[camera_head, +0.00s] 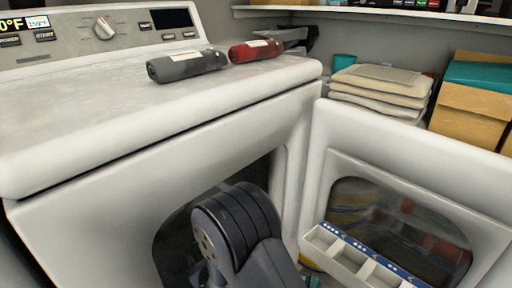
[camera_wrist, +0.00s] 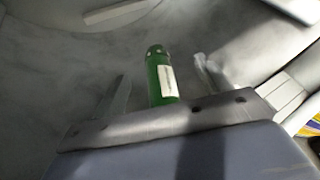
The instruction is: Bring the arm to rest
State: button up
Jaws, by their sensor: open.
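My gripper (camera_wrist: 160,68) shows in the wrist view with its two fingers apart, one on each side. A green bottle-like object (camera_wrist: 157,62) with a white label lies between and beyond the fingers, with a gap on both sides; its lower end is hidden by the gripper body. Around it is a grey, curved, drum-like interior (camera_wrist: 60,70). In the head view my dark arm reaches down at the front opening of the white machine (camera_head: 120,195), and the gripper itself is hidden there.
The machine's door (camera_head: 335,130) stands open on the right. A white divided tray (camera_head: 345,262) is in front of it. A dark grey roll (camera_head: 187,66) and a red roll (camera_head: 255,51) lie on the machine top. Folded cloths (camera_head: 382,82) and boxes (camera_head: 470,105) stand behind the door.

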jog(key=x, duration=0.2)
jog(key=b+x, duration=0.1)
jog(key=x, duration=0.1)
jog(key=shift+s+f, duration=0.15)
jog(key=shift+f, duration=0.4)
jog(key=shift+s+d+r, duration=0.1)
jog(key=shift+r, duration=0.2)
